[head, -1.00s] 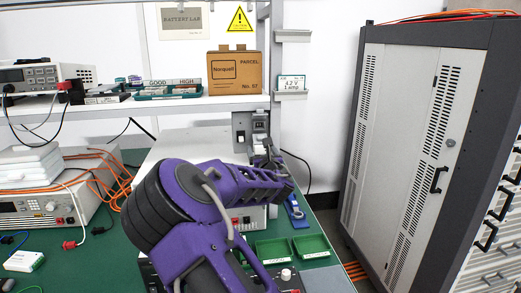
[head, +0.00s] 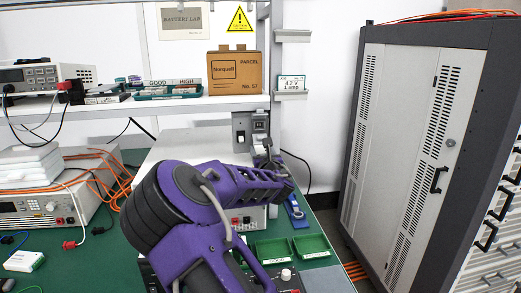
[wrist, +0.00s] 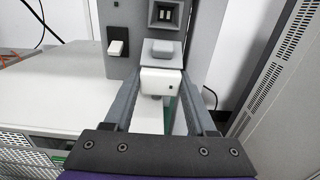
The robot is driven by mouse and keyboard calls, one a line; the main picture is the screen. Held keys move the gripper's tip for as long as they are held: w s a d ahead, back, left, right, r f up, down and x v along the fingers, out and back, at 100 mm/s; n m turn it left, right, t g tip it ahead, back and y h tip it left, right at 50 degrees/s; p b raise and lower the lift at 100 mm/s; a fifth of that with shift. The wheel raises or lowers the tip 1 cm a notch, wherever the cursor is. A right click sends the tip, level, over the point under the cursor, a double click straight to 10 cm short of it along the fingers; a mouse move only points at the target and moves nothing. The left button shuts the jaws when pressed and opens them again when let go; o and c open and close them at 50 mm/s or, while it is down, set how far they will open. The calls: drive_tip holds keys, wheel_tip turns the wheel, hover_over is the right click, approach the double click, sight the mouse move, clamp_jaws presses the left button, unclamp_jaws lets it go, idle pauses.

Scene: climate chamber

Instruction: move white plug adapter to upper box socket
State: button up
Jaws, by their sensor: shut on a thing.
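The white plug adapter (wrist: 162,82) sits between my fingertips in the wrist view. My gripper (wrist: 161,90) is shut on it, and it shows small dark marks on its near face. The upper box socket (wrist: 165,14) is a dark square recess in a grey box, just above and beyond the adapter. A grey block (wrist: 160,50) juts out between the adapter and that socket. In the head view my gripper (head: 268,157) is in front of the grey socket box (head: 260,125); my arm hides the adapter there.
A grey plate with a white rocker switch (wrist: 116,47) is left of the socket. A shelf with a cardboard parcel (head: 234,71) is above. Green trays (head: 311,244) lie on the bench below my arm. A tall grey cabinet (head: 400,140) stands at the right.

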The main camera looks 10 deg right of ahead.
drive_tip(key=shift+s, duration=0.3)
clamp_jaws()
drive_tip(key=shift+s, duration=1.6)
drive_tip(key=shift+s, duration=0.1)
drive_tip(key=shift+s, duration=1.9)
wheel_tip(320, 180, up, 11)
drive_tip(key=p, duration=0.8)
wheel_tip(320, 180, down, 5)
drive_tip(key=s+b, duration=0.1)
drive_tip(key=b, duration=0.3)
drive_tip(key=shift+w+r+b, duration=0.2)
drive_tip(key=shift+w+b, duration=0.1)
drive_tip(key=shift+w, duration=1.2)
drive_tip(key=shift+w+r+b, duration=0.2)
drive_tip(key=shift+w+b, duration=0.05)
drive_tip(key=shift+w, duration=1.2)
